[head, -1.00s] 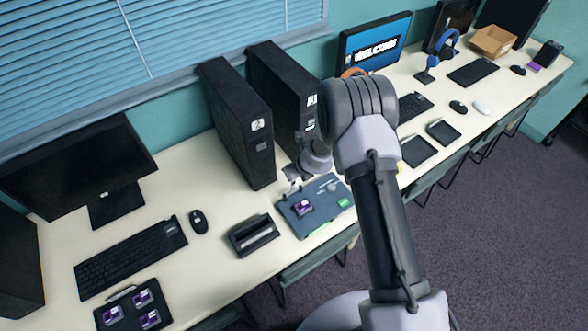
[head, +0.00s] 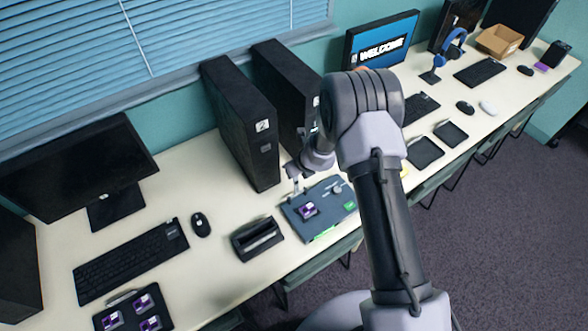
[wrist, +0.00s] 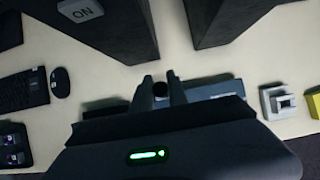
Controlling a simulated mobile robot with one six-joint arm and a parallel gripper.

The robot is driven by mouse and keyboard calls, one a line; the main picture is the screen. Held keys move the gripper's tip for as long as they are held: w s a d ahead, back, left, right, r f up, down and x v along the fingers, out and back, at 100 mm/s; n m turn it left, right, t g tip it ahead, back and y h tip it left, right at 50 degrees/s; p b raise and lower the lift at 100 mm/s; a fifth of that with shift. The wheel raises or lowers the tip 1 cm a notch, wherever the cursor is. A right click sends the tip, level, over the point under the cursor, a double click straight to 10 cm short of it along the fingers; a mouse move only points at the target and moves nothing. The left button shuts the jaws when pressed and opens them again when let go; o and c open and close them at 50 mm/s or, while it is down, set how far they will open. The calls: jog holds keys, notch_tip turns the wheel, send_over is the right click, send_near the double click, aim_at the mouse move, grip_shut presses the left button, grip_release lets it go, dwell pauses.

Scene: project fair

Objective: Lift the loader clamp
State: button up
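A blue-grey board (head: 325,196) lies on the long desk, with a purple-and-white block (head: 307,210) and a small round light part on it. My gripper (head: 296,192) points down at the board's back left corner in the head view. In the wrist view the two fingers of my gripper (wrist: 160,84) stand either side of a dark round-topped piece (wrist: 160,91). This may be the loader clamp, but I cannot be sure. I cannot tell whether the fingers press on it. My gripper body hides most of the board in the wrist view.
Two black computer towers (head: 240,122) stand close behind the board. A black slotted holder (head: 257,238) sits to its left, with a mouse (head: 200,224) and keyboard (head: 130,260) beyond. A black tray (head: 133,313) holds several purple blocks. Desk between holder and towers is clear.

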jog(key=o, duration=0.4)
jog(key=shift+f, duration=0.1)
jog(key=p+v, duration=0.3)
jog(key=v, duration=1.4)
jog(key=shift+r, duration=0.2)
jog(key=shift+d, duration=0.15)
